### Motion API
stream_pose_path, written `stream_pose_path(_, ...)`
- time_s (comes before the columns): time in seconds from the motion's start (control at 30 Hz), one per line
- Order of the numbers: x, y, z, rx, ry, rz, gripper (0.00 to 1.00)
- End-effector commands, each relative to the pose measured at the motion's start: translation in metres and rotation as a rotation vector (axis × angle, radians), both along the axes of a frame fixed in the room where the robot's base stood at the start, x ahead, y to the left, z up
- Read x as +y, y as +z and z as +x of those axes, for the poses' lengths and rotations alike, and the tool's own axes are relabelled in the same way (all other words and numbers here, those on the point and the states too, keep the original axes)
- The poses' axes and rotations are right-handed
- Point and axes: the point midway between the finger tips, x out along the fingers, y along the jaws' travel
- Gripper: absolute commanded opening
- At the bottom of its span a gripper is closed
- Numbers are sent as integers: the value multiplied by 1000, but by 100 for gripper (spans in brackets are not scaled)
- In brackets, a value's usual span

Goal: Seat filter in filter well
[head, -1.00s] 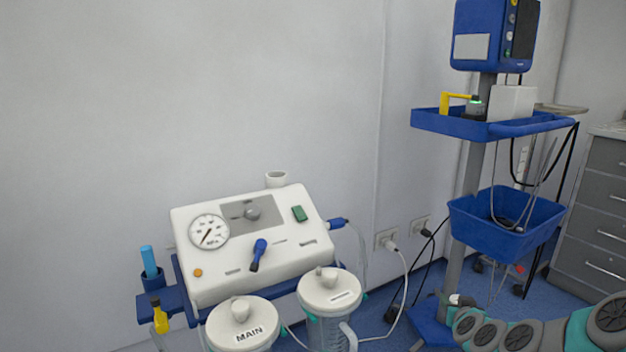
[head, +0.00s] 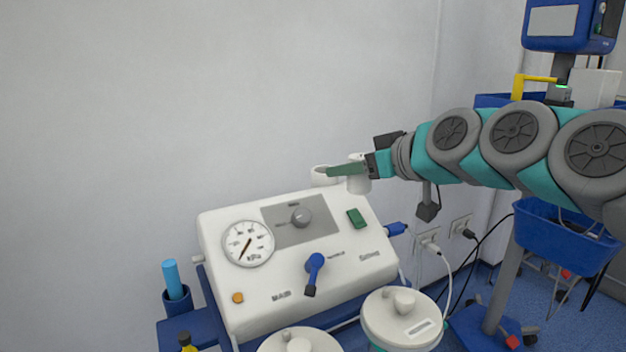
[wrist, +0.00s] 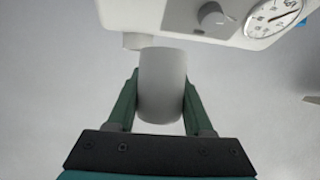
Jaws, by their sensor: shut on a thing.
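The filter is a plain white cylinder (wrist: 162,85). My gripper (wrist: 160,92) is shut on it, one green finger on each side, in the wrist view. In the wrist view a bit of the well (wrist: 132,41) shows beside the filter's far end. I cannot tell whether they touch.
The white suction unit (head: 290,275) has a gauge, knob, blue lever and green switch. Lidded canisters (head: 403,318) stand in front of it. A blue holder with a blue tube is at the left. A blue cart (head: 565,235) stands at the right.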

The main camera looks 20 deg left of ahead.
Motion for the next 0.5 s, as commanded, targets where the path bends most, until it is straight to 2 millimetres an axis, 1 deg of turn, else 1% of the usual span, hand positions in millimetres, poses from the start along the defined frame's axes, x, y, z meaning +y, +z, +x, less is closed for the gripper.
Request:
stream_pose_path(0.03,0,9,-8,-5,17,4,0)
stream_pose_path(0.1,1,14,-14,-4,34,0,0)
stream_pose_path(0.17,4,15,-15,0,42,-4,0)
stream_pose_path(0.27,13,13,-5,4,46,-7,0)
stream_pose_path(0.5,42,8,34,4,44,-7,0)
